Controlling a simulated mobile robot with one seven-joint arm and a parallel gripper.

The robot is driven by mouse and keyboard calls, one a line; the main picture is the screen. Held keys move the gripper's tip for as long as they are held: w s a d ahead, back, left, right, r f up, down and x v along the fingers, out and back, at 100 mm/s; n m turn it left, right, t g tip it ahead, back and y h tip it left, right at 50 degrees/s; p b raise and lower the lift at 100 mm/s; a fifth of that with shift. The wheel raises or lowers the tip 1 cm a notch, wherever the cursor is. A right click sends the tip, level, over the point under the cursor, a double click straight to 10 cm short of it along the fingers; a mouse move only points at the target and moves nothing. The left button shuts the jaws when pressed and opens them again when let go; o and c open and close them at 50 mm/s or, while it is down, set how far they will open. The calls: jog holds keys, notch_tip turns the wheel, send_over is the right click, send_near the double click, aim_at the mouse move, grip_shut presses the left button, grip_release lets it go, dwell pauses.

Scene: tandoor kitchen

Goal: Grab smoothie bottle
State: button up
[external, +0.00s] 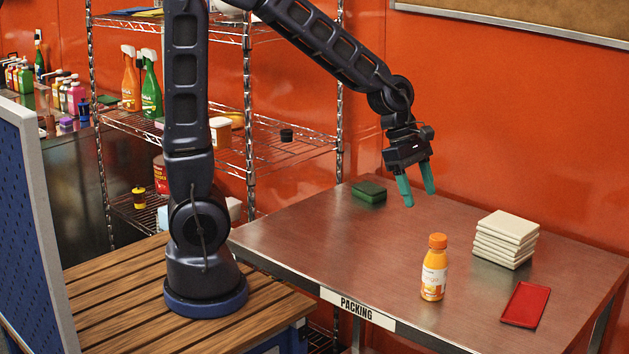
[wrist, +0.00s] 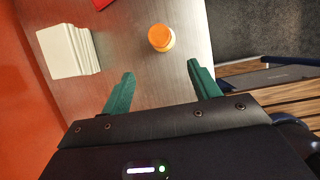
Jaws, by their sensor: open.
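The smoothie bottle (external: 434,268) stands upright on the metal table, with an orange cap, orange contents and a pale label. In the wrist view its orange cap (wrist: 161,37) shows from above, beyond the fingertips and between their lines. My gripper (external: 420,199) has two green fingers spread apart and empty. It hangs above the table, higher than the bottle and apart from it. In the wrist view both fingers of my gripper (wrist: 160,70) show with a clear gap between them.
A stack of white tiles or cloths (external: 506,238) stands right of the bottle, and a red tray (external: 525,304) lies near it. Green pads (external: 369,191) lie at the table's back left. A wire shelf (external: 290,146) stands behind. The table between pads and bottle is clear.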

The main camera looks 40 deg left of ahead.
aim_at(437, 236)
jog(key=shift+n, duration=0.4)
jog(key=shift+s+d+r+x, duration=0.1)
jog(key=shift+d+x, duration=0.1)
jog(key=shift+x, duration=0.95)
jog(key=shift+s+d+r+x, duration=0.1)
jog(key=shift+d+x, duration=0.1)
jog(key=shift+x, duration=0.95)
jog(key=shift+s+d+r+x, duration=0.1)
jog(key=shift+d+x, duration=0.1)
jog(key=shift+x, duration=1)
jog(key=shift+d+x, duration=0.15)
jog(key=shift+x, duration=1.15)
jog(key=shift+d+x, duration=0.1)
jog(key=shift+x, duration=1.2)
jog(key=shift+w+r, duration=0.1)
grip_shut()
